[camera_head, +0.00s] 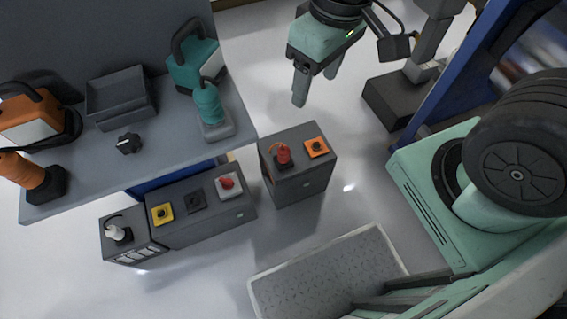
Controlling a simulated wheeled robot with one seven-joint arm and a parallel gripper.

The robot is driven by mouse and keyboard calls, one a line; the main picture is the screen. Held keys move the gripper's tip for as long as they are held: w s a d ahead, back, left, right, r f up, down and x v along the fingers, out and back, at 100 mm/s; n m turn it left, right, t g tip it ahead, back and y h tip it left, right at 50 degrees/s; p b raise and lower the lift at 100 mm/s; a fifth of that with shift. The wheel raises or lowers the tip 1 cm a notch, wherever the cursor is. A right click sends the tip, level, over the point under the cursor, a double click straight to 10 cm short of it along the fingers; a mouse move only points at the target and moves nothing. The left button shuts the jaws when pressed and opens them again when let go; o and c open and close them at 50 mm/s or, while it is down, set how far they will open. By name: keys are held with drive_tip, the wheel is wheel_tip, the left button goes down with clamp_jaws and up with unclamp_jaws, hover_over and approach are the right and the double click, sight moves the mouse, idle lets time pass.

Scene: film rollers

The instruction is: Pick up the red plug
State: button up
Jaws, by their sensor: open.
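The red plug (284,153) stands upright on top of a dark grey box (301,185), toward its left side. An orange cord or loop shows beside it. My gripper (315,88) hangs above and a little to the right of the plug, in front of the grey table's right side, apart from the plug. Its fingers point down. It is open and I see nothing between the fingers.
An orange socket plate (317,147) is beside the plug. A longer box with a yellow socket (162,214) and a white plug (116,232) stand to the left. The grey table (105,165) holds teal and orange tools and a grey tray (121,97). A grey platform (325,268) lies in front.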

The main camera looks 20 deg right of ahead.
drive_tip(key=w+d+f+m+t+b, duration=0.1)
drive_tip(key=w+d+f+m+b, duration=0.2)
drive_tip(key=f+b, duration=0.4)
drive_tip(key=w+d+f+m+b, duration=0.1)
drive_tip(key=w+d+f+b, duration=0.3)
drive_tip(key=f, duration=0.5)
drive_tip(key=m+g+b, duration=0.2)
drive_tip(key=m+b, duration=0.6)
drive_tip(key=m, duration=0.7)
approach(284, 148)
drive_tip(key=shift+h, duration=0.4)
drive_tip(key=f+b, duration=0.2)
drive_tip(key=f, duration=0.1)
drive_tip(key=f+b, duration=0.3)
drive_tip(key=f, duration=0.2)
drive_tip(key=shift+s+a+f+b, duration=0.15)
drive_tip(key=shift+a+f+b, duration=0.2)
drive_tip(key=shift+f+b, duration=0.05)
wheel_tip(284, 148, down, 5)
drive_tip(key=b, duration=0.3)
drive_tip(key=shift+a+f+b, duration=0.1)
drive_tip(key=shift+f+b, duration=0.05)
drive_tip(key=shift+b, duration=0.15)
drive_tip(key=c, duration=1.2)
